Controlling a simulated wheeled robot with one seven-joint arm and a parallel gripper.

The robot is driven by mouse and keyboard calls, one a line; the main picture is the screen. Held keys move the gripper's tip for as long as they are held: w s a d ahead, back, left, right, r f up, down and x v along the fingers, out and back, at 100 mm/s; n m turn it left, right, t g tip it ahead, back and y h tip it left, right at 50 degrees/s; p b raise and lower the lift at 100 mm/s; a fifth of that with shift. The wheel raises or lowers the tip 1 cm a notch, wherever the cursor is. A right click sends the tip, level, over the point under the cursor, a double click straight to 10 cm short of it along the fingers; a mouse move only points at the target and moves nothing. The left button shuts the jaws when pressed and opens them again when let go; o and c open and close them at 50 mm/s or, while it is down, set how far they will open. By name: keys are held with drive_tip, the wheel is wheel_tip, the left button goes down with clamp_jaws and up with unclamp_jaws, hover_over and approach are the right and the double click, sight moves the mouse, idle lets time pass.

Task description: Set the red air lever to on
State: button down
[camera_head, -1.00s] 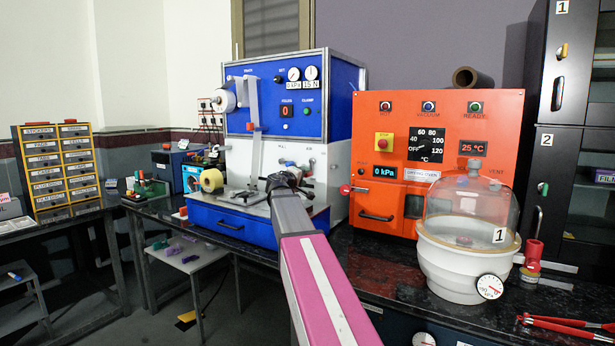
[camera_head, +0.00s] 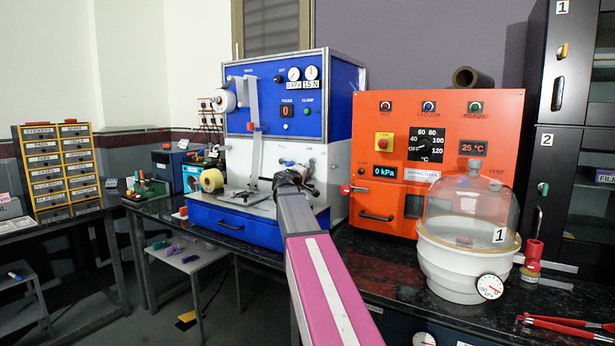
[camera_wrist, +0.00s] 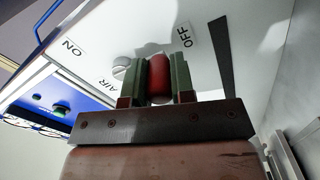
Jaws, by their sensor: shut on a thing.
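The red air lever (camera_wrist: 158,78) shows in the wrist view between my gripper's two green-grey finger pads. My gripper (camera_wrist: 165,78) is shut on it. The lever's grey round pivot (camera_wrist: 122,68) is just left of the fingers, by the AIR label (camera_wrist: 113,87). The OFF label (camera_wrist: 184,36) is just above and right of the lever; the ON label (camera_wrist: 72,48) is farther left. In the head view my gripper (camera_head: 298,170) is against the white lower front of the blue machine (camera_head: 265,105). My arm hides the lever there.
An orange drying oven (camera_head: 365,130) stands right of the blue machine. A glass-domed white vessel (camera_head: 460,265) stands in front of it on the black bench (camera_head: 400,300). A yellow roll (camera_head: 212,180) is left of my gripper.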

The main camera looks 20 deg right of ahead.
drive_tip(key=shift+s, duration=0.1)
drive_tip(key=n, duration=0.2)
drive_tip(key=s+d+n, duration=0.1)
drive_tip(key=n, duration=0.1)
drive_tip(key=shift+s+d+r+n, duration=0.1)
drive_tip(key=shift+s+r+n, duration=0.1)
drive_tip(key=shift+n, duration=0.2)
drive_tip(key=n, duration=0.2)
drive_tip(key=s+d+r+n, duration=0.1)
drive_tip(key=n, duration=0.1)
drive_tip(key=shift+s, duration=0.15)
drive_tip(key=n, duration=0.1)
drive_tip(key=r+n, duration=0.1)
drive_tip(key=n, duration=0.3)
drive_tip(key=shift+s+d+r, duration=0.35)
drive_tip(key=shift+s, duration=0.05)
drive_tip(key=shift+s+d+r+n, duration=0.1)
drive_tip(key=shift+r+n, duration=0.35)
drive_tip(key=shift+n, duration=0.6)
drive_tip(key=shift+s+r+n, duration=0.1)
drive_tip(key=shift+r+n, duration=0.3)
drive_tip(key=shift+n, duration=0.65)
drive_tip(key=c, duration=1)
unclamp_jaws()
drive_tip(key=shift+o, duration=0.2)
drive_tip(key=v, duration=1)
drive_tip(key=shift+s+a, duration=0.25)
drive_tip(key=shift+a, duration=0.05)
